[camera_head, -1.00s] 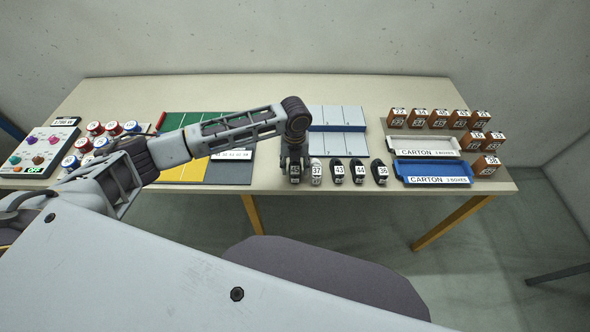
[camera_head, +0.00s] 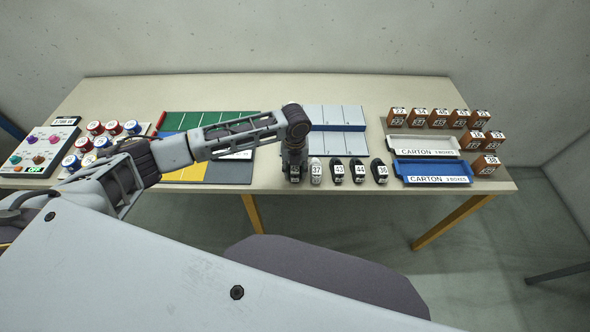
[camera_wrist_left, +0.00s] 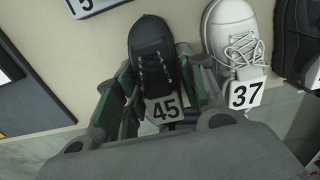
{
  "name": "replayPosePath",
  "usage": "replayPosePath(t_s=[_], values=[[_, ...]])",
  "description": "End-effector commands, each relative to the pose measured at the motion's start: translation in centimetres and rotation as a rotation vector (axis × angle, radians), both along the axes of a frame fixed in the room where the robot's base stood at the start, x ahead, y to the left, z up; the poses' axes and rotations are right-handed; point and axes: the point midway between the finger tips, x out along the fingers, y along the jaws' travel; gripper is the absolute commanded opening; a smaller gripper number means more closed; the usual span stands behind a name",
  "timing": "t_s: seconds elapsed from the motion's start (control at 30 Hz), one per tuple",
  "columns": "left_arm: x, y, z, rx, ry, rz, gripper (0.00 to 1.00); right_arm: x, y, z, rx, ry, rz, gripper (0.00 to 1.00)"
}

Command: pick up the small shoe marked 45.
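The small shoe marked 45 (camera_wrist_left: 152,55) is black with dark laces and a white label. It stands at the left end of the shoe row near the table's front edge. My left gripper (camera_head: 294,172) is over it from above and hides most of it in the head view. In the left wrist view the two green-padded fingers (camera_wrist_left: 158,82) are on either side of the shoe, very close to its sides; they look open, with no clear grip on it. My right gripper is not in view.
A white shoe marked 37 (camera_head: 316,171) stands close on the right, then black shoes 43 (camera_head: 338,171), 44 (camera_head: 358,171) and 36 (camera_head: 379,171). A blue carton tray (camera_head: 432,170) and brown boxes (camera_head: 486,165) are farther right. A coloured mat (camera_head: 185,172) lies left.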

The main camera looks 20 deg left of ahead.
Motion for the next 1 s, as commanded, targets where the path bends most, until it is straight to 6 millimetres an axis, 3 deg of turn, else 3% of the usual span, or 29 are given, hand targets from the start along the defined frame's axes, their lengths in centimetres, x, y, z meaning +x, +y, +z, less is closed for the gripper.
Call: replayPosePath(t_s=[0.47, 1.0], values=[[0.1, 0.0, 0.9, 0.000, -0.001, 0.000, 0.15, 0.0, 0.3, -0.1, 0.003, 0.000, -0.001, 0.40], [0.1, 0.0, 8.0, -0.001, -0.001, 0.000, 0.15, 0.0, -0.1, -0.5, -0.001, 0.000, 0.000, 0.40]])
